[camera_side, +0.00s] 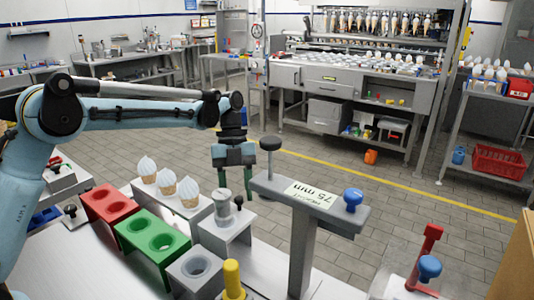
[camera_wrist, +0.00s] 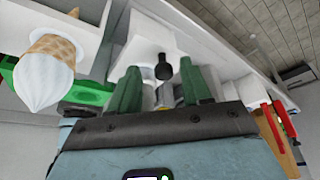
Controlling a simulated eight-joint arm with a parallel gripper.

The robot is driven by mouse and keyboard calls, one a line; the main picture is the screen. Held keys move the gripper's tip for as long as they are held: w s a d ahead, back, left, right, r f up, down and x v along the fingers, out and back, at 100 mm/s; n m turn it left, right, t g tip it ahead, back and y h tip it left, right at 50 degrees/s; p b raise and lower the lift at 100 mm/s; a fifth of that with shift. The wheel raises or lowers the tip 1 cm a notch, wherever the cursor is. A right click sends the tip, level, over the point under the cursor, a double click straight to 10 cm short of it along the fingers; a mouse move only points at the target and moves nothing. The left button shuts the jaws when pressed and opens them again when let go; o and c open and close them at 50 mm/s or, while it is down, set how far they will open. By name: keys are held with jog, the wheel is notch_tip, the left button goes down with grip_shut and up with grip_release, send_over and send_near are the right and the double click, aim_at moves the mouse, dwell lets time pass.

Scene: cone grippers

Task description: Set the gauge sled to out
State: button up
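My gripper (camera_side: 234,158) hangs pointing down with its two green fingers apart and nothing seen between them; the wrist view also shows the fingers (camera_wrist: 161,88) spread. Below it in the side view is a light grey stand (camera_side: 226,236) with a metal cylinder (camera_side: 222,203) and a small black knob (camera_side: 238,201). In the wrist view a black knob (camera_wrist: 163,68) shows between the fingers, apparently beyond them. A grey gauge post (camera_side: 303,245) carries a crossbar labelled 75 mm (camera_side: 313,195), with a blue knob (camera_side: 352,197). I cannot tell which part is the sled.
Three white-topped cones stand left of the cylinder, one marked here (camera_side: 166,181). Red (camera_side: 108,204) and green (camera_side: 152,242) holders and a grey holder (camera_side: 195,267) sit in front. A yellow post (camera_side: 232,279) and a red lever (camera_side: 427,250) stand nearer the front and right.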

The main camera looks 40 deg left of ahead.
jog(key=shift+r, duration=0.1)
jog(key=v, duration=1.1)
jog(key=shift+r, duration=0.35)
jog(key=shift+a, duration=0.1)
jog(key=s+r+n+t+y, duration=0.15)
jog(key=s+n+t, duration=0.35)
jog(key=s+n, duration=0.7)
jog(key=s+f+n+t+y, duration=0.1)
jog(key=s+f+n+t, duration=0.4)
jog(key=n, duration=1)
notch_tip(320, 180, down, 5)
jog(key=shift+s+a+r+y, duration=0.1)
jog(key=shift+s+a+y, duration=0.25)
jog(key=shift+s, duration=0.85)
